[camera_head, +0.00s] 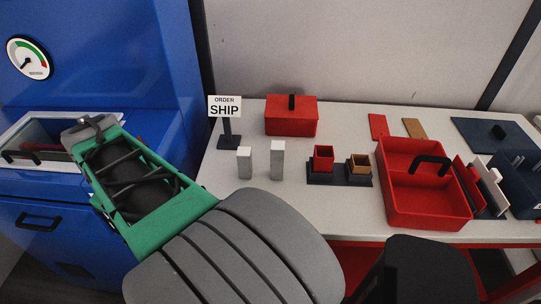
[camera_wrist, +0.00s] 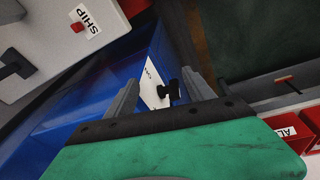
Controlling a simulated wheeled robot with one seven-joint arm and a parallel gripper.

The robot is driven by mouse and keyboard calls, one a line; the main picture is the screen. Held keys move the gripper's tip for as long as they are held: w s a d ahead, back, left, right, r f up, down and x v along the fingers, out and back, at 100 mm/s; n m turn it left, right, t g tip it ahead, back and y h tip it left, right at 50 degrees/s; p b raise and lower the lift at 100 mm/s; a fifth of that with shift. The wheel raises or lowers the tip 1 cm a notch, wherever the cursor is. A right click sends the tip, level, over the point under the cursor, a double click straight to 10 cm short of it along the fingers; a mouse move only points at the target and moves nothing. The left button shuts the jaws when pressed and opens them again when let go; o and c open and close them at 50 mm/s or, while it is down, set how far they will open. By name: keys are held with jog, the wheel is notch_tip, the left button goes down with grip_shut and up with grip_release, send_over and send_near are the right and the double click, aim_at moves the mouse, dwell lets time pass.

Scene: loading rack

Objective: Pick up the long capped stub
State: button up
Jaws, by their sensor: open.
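Two upright pale stubs with lighter tops stand side by side on the white table in the head view. The taller one, the long capped stub (camera_head: 277,160), is on the right, and the shorter stub (camera_head: 244,163) is on the left. My gripper (camera_head: 86,130) is far to their left, over the blue machine's front opening, apart from both stubs. In the wrist view my gripper (camera_wrist: 160,92) has its two grey fingers spread, with no object held. I cannot make out either stub in the wrist view.
The ORDER SHIP sign (camera_head: 226,120) stands behind the stubs. A red lidded box (camera_head: 291,118) is at the back, and a dark holder (camera_head: 340,180) with red and tan cups is right of them. A red tote (camera_head: 430,211) stands farther right. The blue machine (camera_head: 150,60) borders the left.

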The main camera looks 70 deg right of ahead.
jog(key=s+d+r+g+p, duration=0.1)
jog(key=s+d, duration=0.1)
jog(key=d, duration=0.6)
jog(key=s+d+r+p, duration=0.1)
jog(key=s+d+r, duration=0.15)
jog(key=d, duration=0.45)
jog(key=n+g+y+p, duration=0.1)
jog(key=n+p, duration=0.1)
send_over(277, 156)
jog(key=d, duration=0.2)
jog(key=shift+w+a+f, duration=0.1)
jog(key=shift+w+f, duration=0.1)
jog(key=shift+f, duration=0.25)
jog(key=shift+w+a+f, duration=0.1)
jog(key=shift+w+f, duration=0.05)
jog(key=shift+f, duration=0.25)
jog(key=f+p, duration=0.1)
jog(key=f, duration=0.2)
jog(key=f+p, duration=0.1)
jog(key=f, duration=0.3)
jog(key=shift+s+d+f, duration=0.1)
jog(key=shift+s+d, duration=0.1)
jog(key=shift+f, duration=0.15)
grip_shut()
